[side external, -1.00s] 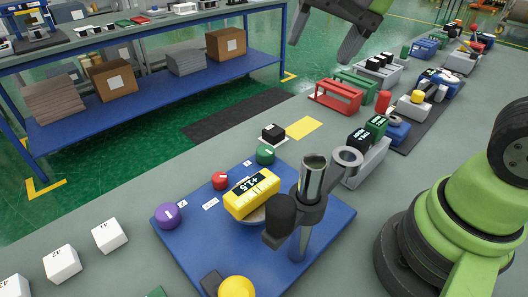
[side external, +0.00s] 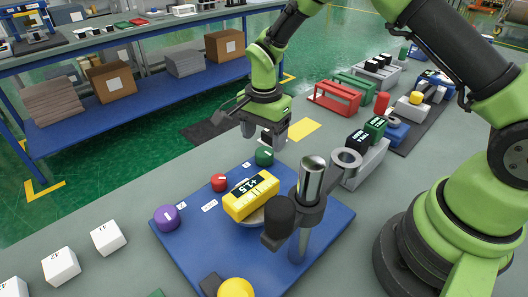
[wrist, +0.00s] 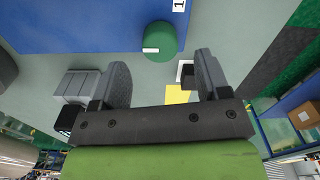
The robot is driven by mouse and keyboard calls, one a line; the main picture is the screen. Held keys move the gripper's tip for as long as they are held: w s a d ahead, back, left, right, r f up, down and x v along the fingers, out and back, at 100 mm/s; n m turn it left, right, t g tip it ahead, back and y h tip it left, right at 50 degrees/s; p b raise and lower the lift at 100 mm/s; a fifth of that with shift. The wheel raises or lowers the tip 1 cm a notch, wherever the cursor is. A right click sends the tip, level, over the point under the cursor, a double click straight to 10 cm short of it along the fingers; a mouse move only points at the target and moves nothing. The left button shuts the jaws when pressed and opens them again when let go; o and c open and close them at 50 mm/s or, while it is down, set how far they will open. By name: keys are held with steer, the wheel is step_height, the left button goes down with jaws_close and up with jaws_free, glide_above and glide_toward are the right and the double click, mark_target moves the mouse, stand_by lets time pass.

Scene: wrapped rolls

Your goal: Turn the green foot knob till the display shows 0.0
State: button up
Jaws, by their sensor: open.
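The green foot knob (side external: 265,156) stands at the far corner of the blue plate (side external: 325,222); its white mark shows in the wrist view, where the knob (wrist: 160,38) lies just beyond the fingertips, between their lines. My gripper (side external: 263,139) is open and empty above the knob, apart from it. Both spread fingers show in the wrist view (wrist: 161,68). The yellow display box (side external: 250,197) on the plate reads +1.5.
A red knob (side external: 219,182) and a purple knob (side external: 166,217) stand on the plate. A steel post with a clamp arm (side external: 312,185) rises near the display. A yellow card (side external: 304,129) lies beyond the plate.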

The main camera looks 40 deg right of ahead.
mark_target(264, 152)
step_height(264, 152, down, 5)
steer(key=shift+f, duration=0.1)
stand_by(0.3)
steer(key=c, duration=0.9)
